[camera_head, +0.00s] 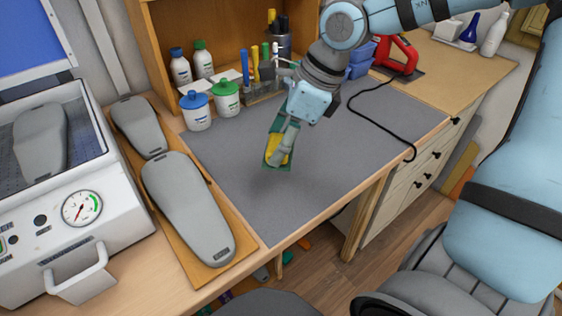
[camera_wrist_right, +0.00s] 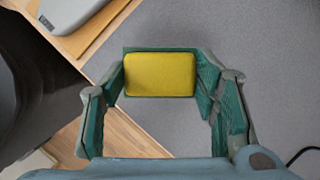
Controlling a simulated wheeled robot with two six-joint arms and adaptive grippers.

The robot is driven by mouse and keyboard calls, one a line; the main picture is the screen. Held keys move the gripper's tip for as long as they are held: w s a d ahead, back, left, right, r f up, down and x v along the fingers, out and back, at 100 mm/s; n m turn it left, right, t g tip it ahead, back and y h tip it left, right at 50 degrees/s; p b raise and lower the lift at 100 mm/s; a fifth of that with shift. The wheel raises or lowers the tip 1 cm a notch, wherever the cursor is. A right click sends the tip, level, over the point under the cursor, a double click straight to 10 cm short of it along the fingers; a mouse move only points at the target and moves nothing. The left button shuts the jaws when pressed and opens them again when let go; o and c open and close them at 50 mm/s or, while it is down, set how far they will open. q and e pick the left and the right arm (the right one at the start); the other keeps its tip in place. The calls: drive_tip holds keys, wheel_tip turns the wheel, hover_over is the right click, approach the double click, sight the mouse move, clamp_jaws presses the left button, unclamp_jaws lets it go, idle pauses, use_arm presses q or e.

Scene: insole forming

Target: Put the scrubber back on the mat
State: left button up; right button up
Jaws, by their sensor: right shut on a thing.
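The scrubber is a yellow block with a green edge; it shows in the head view (camera_head: 277,151) and in the wrist view (camera_wrist_right: 160,75). My right gripper (camera_head: 280,145) is shut on it, with a finger on each side; the fingers also show in the wrist view (camera_wrist_right: 161,88). The scrubber hangs over the grey mat (camera_head: 330,160), and a soft shadow on the mat suggests a gap beneath it. The mat also shows behind the scrubber in the wrist view (camera_wrist_right: 275,70). My left gripper is out of view.
White bottles with blue (camera_head: 196,110) and green (camera_head: 226,98) lids stand at the mat's back left. Grey insole forms lie on a wooden board (camera_head: 205,262) to the left, beside a machine with a gauge (camera_head: 82,208). A black cable (camera_head: 385,133) crosses the mat's right side. The mat's front is clear.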

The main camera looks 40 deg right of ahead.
wheel_tip(320, 180, down, 9)
drive_tip(key=b, duration=0.2)
drive_tip(key=shift+a+b, duration=0.1)
drive_tip(key=shift+b, duration=0.25)
drive_tip(key=shift+f, duration=0.25)
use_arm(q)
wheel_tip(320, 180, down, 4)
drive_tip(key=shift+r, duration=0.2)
use_arm(e)
drive_tip(key=shift+w, duration=0.1)
drive_tip(key=shift+f, duration=0.15)
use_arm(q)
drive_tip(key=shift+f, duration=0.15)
use_arm(e)
drive_tip(key=o, duration=1.3)
drive_tip(key=shift+c, duration=0.2)
drive_tip(key=shift+r, duration=0.6)
use_arm(q)
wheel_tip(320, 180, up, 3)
drive_tip(key=p, duration=0.3)
use_arm(e)
drive_tip(key=v, duration=1.1)
drive_tip(key=shift+r, duration=0.15)
